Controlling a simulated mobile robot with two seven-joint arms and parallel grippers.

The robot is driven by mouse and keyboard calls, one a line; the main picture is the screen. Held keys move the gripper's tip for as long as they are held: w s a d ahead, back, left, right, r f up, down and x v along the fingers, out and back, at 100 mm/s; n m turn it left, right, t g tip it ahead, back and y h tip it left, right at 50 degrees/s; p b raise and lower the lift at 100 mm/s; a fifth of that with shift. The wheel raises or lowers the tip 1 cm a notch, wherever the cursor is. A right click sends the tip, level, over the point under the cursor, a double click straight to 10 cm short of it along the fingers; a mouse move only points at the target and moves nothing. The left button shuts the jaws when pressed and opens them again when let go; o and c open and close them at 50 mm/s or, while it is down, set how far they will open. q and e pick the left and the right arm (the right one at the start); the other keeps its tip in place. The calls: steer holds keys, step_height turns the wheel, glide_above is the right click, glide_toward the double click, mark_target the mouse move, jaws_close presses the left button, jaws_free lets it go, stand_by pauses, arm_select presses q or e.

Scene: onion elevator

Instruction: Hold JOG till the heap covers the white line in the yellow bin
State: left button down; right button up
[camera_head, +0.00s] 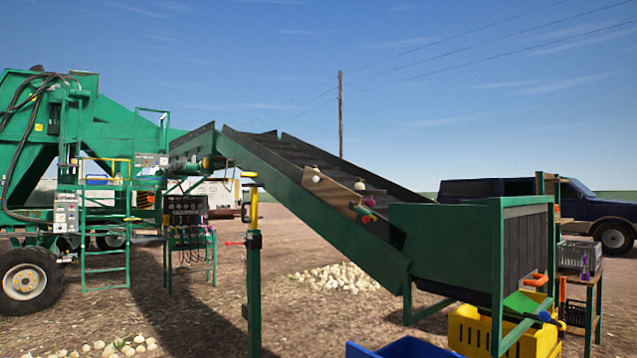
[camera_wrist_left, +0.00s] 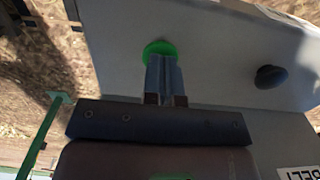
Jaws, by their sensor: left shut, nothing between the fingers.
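In the left wrist view my left gripper (camera_wrist_left: 162,62) is shut and empty. Its fingertips are in front of a round green button (camera_wrist_left: 158,48) on a grey panel (camera_wrist_left: 215,45) and cover its lower part. I cannot tell whether they touch or press it. The yellow bin (camera_head: 468,330) stands under the lower end of the green conveyor (camera_head: 330,206) in the head view. Its inside, any heap and the white line are not visible. A few onions and other round items (camera_head: 362,200) lie on the dark belt. Neither gripper shows in the head view.
A black knob (camera_wrist_left: 271,76) sits right of the button on the panel. A blue bin (camera_head: 400,348) stands left of the yellow one. A grey crate (camera_head: 580,256) sits on a stand at right. An onion pile (camera_head: 336,277) lies on the ground behind the conveyor.

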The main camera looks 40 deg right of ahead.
arm_select(q)
step_height(320, 180, up, 7)
steer(key=p, duration=0.3)
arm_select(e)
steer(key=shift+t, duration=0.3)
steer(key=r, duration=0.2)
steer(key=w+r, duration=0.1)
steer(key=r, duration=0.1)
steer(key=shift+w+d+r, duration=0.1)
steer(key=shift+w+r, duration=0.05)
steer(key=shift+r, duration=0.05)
